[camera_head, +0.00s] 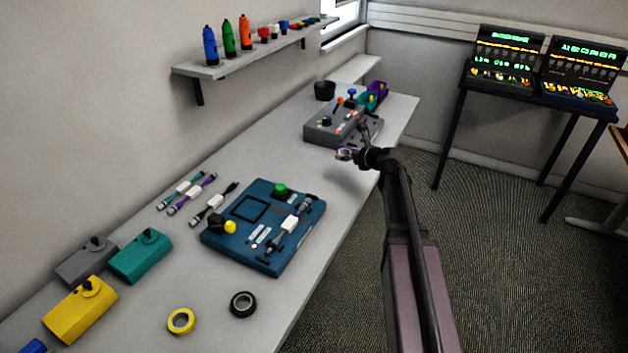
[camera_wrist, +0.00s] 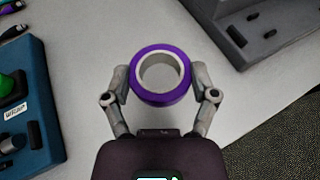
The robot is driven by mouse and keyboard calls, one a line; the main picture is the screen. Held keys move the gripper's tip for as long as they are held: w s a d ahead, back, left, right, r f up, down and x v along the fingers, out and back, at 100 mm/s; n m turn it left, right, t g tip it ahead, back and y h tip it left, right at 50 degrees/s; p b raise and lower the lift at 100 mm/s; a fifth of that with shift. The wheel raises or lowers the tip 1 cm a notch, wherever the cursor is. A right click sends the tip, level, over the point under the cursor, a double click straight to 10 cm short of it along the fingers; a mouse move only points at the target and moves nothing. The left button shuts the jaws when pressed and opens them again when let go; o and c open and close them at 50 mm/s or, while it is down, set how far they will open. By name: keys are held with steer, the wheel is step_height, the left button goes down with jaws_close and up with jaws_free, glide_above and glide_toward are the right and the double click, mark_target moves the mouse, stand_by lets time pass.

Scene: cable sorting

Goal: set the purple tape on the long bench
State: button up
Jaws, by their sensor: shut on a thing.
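My gripper (camera_wrist: 160,88) is shut on the purple tape (camera_wrist: 160,98), a ring with a pale core, with one finger on each side of it. In the head view the tape (camera_head: 346,154) shows small at the end of my arm, over the right part of the long bench (camera_head: 345,205). The bench is grey and runs along the wall. I cannot tell for sure whether the tape touches the bench top; a soft shadow lies on the bench below it.
A blue board (camera_head: 228,248) lies left of my gripper and a grey box (camera_head: 318,132) stands behind it. Yellow tape (camera_head: 181,331) and black tape (camera_head: 234,307) lie near the front. The bench between blue board and grey box is clear. A shelf (camera_head: 245,52) hangs above.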

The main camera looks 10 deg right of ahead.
steer(key=shift+a, duration=0.25)
steer(key=s+a+r+y+p, duration=0.1)
steer(key=a, duration=0.6)
steer(key=shift+s+a+r+n+p, duration=0.2)
steer(key=shift+r+n+p, duration=0.2)
stand_by(0.3)
step_height(320, 180, down, 6)
steer(key=b, duration=0.6)
steer(key=shift+f, duration=0.15)
steer(key=shift+f+b, duration=1.85)
steer(key=shift+b, duration=0.2)
steer(key=shift+f, duration=0.15)
